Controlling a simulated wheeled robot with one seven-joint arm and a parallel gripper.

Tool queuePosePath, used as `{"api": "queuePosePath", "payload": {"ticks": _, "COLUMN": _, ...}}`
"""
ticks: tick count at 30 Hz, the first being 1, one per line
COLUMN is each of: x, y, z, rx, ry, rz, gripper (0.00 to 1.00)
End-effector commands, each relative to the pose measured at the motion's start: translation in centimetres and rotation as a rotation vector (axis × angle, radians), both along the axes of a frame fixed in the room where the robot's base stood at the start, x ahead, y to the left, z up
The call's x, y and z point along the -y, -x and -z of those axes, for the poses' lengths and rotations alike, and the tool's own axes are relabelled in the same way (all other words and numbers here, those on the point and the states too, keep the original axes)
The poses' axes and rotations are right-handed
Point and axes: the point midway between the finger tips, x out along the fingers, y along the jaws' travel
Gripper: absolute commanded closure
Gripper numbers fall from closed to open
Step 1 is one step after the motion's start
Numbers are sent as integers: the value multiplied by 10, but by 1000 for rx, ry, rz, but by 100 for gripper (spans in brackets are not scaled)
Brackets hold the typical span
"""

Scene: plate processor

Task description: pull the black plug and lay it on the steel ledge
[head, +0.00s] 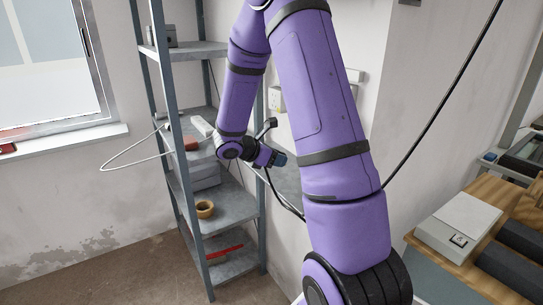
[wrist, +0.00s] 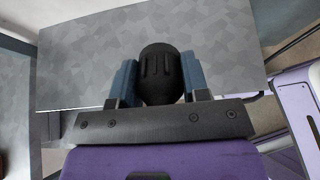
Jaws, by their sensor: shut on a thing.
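My gripper (head: 279,159) is shut on the black plug (wrist: 160,73). In the wrist view the plug's ribbed, rounded body sits between the two blue-grey fingers (wrist: 158,80). The steel ledge (wrist: 222,42) is a mottled grey panel under and beyond the plug there. In the head view the ledge (head: 286,181) shows in part beside the shelf unit, below my gripper. My gripper and arm hide the plug in the head view. I cannot tell whether the plug touches the ledge. A black cable (head: 287,206) hangs below my gripper.
A grey metal shelf unit (head: 175,140) stands left of my gripper, holding a tape roll (head: 205,209) and boxes. A pale wall box (head: 277,98) is above my gripper, partly behind my arm. A wooden bench (head: 480,190) stands at the right.

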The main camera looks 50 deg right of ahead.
Motion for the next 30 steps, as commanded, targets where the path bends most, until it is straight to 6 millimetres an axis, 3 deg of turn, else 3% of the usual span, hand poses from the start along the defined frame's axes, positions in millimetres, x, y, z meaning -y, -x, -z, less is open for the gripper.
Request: {"api": "queuePosePath", "payload": {"ticks": 30, "x": 37, "y": 9, "z": 54, "rx": -2, "ry": 0, "rz": 0, "gripper": 96}}
